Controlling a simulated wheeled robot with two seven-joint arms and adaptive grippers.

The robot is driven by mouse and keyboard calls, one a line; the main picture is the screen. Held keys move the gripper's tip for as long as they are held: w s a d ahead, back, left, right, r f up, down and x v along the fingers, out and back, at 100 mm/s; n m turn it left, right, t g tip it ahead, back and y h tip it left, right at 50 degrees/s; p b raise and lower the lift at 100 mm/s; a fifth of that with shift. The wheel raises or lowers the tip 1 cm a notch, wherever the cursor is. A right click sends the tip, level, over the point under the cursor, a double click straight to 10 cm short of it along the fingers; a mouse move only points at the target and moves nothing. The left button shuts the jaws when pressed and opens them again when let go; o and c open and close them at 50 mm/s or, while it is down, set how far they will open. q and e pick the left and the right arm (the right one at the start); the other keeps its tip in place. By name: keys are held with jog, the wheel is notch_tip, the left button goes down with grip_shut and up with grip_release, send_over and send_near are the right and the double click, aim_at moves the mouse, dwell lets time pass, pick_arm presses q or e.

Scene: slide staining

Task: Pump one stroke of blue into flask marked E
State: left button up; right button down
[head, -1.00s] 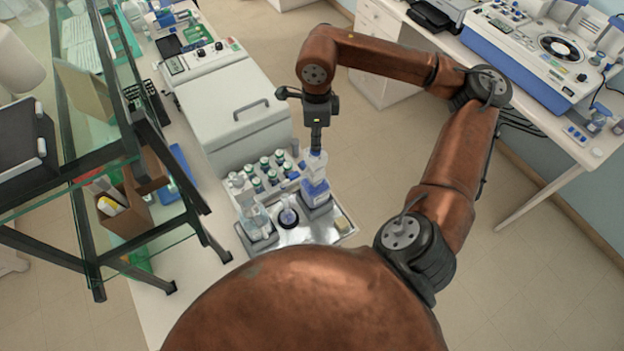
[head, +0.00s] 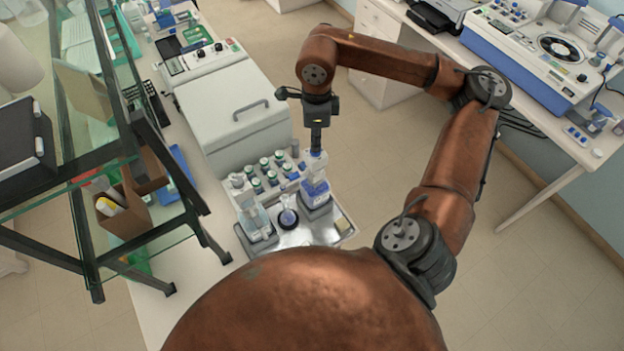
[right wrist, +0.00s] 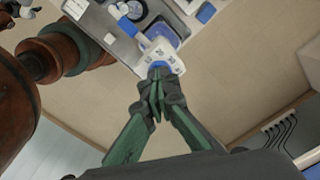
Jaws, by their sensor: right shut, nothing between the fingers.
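A dispenser bottle of blue liquid (head: 315,190) stands upright in a grey holder on the metal tray. My right gripper (head: 316,150) points down at its pump top, fingers shut with nothing between them. In the right wrist view the closed fingertips (right wrist: 158,82) are at the white pump head (right wrist: 160,50) and seem to touch its blue top. A small flask (head: 288,217) with bluish contents stands in a dark ring just left of the bottle; any letter on it is too small to read. My left gripper is out of view.
A second dispenser with pale liquid (head: 254,222) stands left of the flask. A rack of several green-and-white capped bottles (head: 265,172) is behind. The metal tray (head: 318,234) holds the dispensers. A white machine (head: 235,105) stands behind; a glass shelf frame (head: 150,135) is at left.

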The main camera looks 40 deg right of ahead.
jog(key=shift+f, duration=0.1)
jog(key=shift+r+p, duration=1.55)
jog(key=shift+r, duration=1.25)
notch_tip(320, 180, up, 5)
jog(key=p, duration=0.3)
jog(key=shift+f, duration=0.1)
